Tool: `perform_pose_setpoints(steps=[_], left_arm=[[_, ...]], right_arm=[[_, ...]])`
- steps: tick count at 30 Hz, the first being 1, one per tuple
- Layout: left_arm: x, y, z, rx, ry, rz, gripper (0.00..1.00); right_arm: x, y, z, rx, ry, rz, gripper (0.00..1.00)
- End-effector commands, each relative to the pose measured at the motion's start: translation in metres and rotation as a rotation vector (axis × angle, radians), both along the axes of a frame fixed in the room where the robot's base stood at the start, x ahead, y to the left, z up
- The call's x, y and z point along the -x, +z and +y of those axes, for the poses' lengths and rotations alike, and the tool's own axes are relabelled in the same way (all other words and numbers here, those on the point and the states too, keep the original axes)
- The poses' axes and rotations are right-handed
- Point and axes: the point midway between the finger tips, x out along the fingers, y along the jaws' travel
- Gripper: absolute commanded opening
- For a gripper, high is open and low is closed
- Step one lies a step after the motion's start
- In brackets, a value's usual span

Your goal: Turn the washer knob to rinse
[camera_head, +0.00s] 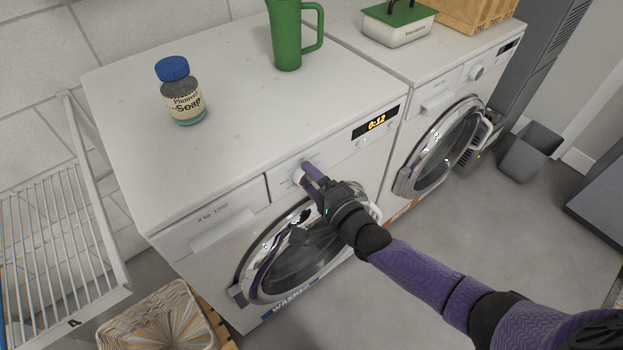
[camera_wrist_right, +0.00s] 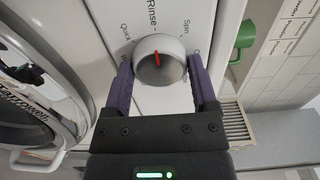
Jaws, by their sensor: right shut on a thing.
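The white washer (camera_head: 220,235) has a round door, a "WASHER" label and a lit display (camera_head: 376,123) reading 0:12. Its white knob (camera_wrist_right: 160,60) carries a red mark. In the head view, my right gripper (camera_head: 309,170) partly hides the knob. My left gripper is not in view.
A soap jar (camera_head: 181,92) and a green pitcher (camera_head: 287,35) stand on the washer. A second machine (camera_head: 430,90) is at the right. A drying rack (camera_head: 60,230) and wicker basket (camera_head: 160,325) are at the left.

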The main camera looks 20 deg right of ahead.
Motion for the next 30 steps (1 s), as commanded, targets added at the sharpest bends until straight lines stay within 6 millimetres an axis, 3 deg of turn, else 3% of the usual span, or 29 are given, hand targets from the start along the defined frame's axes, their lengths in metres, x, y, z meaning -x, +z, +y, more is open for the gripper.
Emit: perform_pose_setpoints(steps=[4, 5, 8, 17, 27, 30], left_arm=[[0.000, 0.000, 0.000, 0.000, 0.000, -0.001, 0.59], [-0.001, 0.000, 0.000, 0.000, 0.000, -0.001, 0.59], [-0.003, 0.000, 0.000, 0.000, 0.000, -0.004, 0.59], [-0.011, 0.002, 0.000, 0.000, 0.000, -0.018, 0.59], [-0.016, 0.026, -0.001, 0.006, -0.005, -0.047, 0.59], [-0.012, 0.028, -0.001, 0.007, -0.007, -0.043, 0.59]], right_arm=[[0.000, 0.000, 0.000, 0.001, 0.000, 0.001, 0.15], [0.000, 0.000, 0.000, 0.001, 0.000, 0.001, 0.79], [0.000, 0.000, 0.000, 0.001, 0.000, 0.001, 1.00], [0.005, 0.000, -0.002, 0.002, 0.000, 0.002, 1.00], [0.075, 0.003, -0.027, 0.003, 0.001, 0.002, 1.00], [0.088, 0.001, -0.032, 0.002, 0.000, 0.002, 1.00]])
